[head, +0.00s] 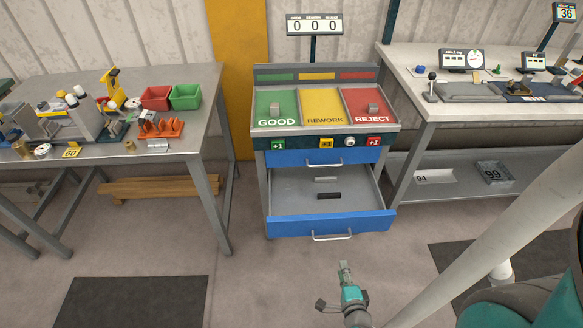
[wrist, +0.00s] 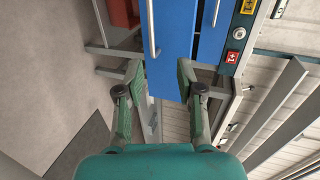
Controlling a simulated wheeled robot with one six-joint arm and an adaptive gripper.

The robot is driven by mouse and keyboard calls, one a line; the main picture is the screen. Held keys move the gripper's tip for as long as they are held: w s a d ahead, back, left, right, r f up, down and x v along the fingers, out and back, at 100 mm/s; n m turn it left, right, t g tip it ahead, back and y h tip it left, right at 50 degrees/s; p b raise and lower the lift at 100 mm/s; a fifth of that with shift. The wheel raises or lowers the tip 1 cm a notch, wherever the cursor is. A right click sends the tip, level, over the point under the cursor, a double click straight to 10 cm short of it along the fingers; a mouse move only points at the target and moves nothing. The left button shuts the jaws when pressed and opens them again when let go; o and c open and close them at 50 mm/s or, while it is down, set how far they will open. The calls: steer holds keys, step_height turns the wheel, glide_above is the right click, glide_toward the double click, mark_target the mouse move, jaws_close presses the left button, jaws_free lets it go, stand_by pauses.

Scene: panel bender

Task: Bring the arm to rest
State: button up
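My gripper (head: 344,272) is in front of the sorting cabinet, over the floor and near the bottom of the head view. In the wrist view its two fingers (wrist: 160,74) stand apart with nothing between them, so it is open and empty. The cabinet's blue drawer fronts show beyond the fingers there. My gripper appears apart from the open lower drawer (head: 350,222). My pale arm link crosses the lower right of the head view.
The open drawer holds a dark bar (head: 329,196) and a grey piece (head: 326,180). Metal pieces lie on the green GOOD (head: 275,133) and red REJECT (head: 384,125) areas. Benches stand left (head: 150,82) and right (head: 440,107). Floor in front is open, with dark mats (head: 135,302).

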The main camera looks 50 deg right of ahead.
steer(key=s+a+r+n+t+y, duration=0.2)
steer(key=s+a+r+n+y, duration=0.3)
steer(key=a+r+n, duration=0.6)
steer(key=s+a+r+n+t+y, duration=0.2)
steer(key=s+a+r+n+y, duration=0.3)
steer(key=a+r+n, duration=0.7)
steer(key=r+n, duration=0.1)
steer(key=n, duration=0.3)
steer(key=shift+s+r+t, duration=0.2)
steer(key=shift+r+t, duration=0.1)
steer(key=shift+r, duration=0.05)
